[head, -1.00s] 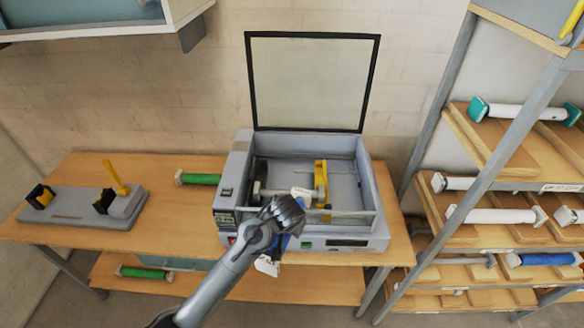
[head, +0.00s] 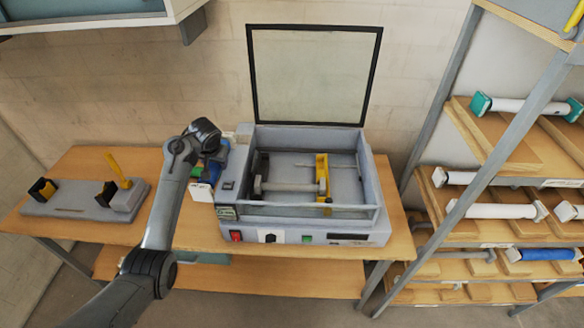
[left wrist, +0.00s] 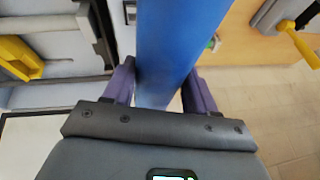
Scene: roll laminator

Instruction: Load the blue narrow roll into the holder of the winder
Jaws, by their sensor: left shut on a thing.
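My left gripper (head: 212,160) is shut on the blue roll (head: 220,158), which is mostly hidden by the gripper in the head view. In the left wrist view the blue roll (left wrist: 172,50) runs between the two fingers. The gripper is just left of the grey machine (head: 226,195), above the table. The machine's lid (head: 315,75) stands open, and inside are a yellow bracket (head: 322,172) and a grey shaft (head: 288,187). A low grey stand (head: 75,208) with black holders (head: 107,195) and a yellow lever (head: 117,168) is farther left, with no roll on it. My right gripper is not in view.
A rack (head: 440,140) at the right holds several white and blue rolls. The table (head: 120,240) is bare in front of the stand. A cabinet (head: 100,25) hangs at the upper left.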

